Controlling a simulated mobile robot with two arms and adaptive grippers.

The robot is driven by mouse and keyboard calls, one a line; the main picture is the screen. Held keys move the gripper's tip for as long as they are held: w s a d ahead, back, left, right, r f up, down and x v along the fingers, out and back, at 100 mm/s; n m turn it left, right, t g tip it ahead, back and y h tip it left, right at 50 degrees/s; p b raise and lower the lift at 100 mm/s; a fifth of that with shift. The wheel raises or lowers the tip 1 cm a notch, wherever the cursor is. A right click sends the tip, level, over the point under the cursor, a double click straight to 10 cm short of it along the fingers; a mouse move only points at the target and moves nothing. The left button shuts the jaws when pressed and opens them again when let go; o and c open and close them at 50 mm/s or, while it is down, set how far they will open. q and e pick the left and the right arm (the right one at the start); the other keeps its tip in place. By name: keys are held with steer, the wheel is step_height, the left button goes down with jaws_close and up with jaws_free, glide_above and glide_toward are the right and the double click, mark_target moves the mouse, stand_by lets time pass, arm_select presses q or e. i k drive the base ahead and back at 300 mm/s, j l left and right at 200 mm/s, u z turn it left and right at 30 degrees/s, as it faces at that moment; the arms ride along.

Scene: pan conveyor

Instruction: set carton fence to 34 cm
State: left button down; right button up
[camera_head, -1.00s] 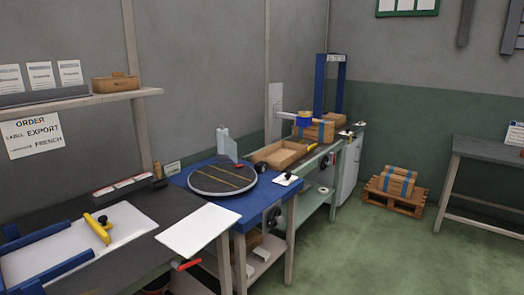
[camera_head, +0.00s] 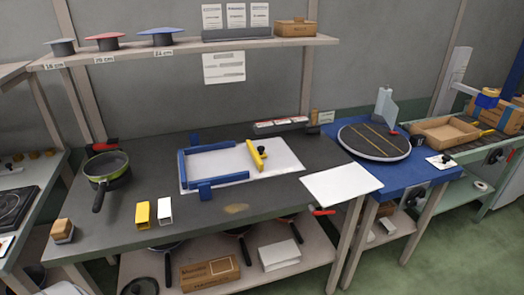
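A yellow bar with a black knob (camera_head: 257,155) stands on a white board (camera_head: 225,172) on the dark workbench. It looks like a sliding fence, but I cannot tell if it is the carton fence. A blue U-shaped frame (camera_head: 213,180) lies around the left part of the board, open towards the yellow bar. No scale or number can be read there. At the far right, an open carton tray (camera_head: 446,132) lies on the green bench, with black knobs (camera_head: 496,155) on the bench front. Neither of my grippers is in view.
A round dark turntable (camera_head: 372,143) sits on the blue table. A white sheet (camera_head: 341,184) overhangs the bench's right front. A pan (camera_head: 106,170) and yellow and white blocks (camera_head: 143,215) stand on the bench's left. Lidded items (camera_head: 103,42) line the shelf. Green floor is clear at lower right.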

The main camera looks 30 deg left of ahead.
mark_target(257, 156)
steer(key=i+l+u, duration=0.1)
steer(key=u, duration=0.8)
steer(key=i+l, duration=0.05)
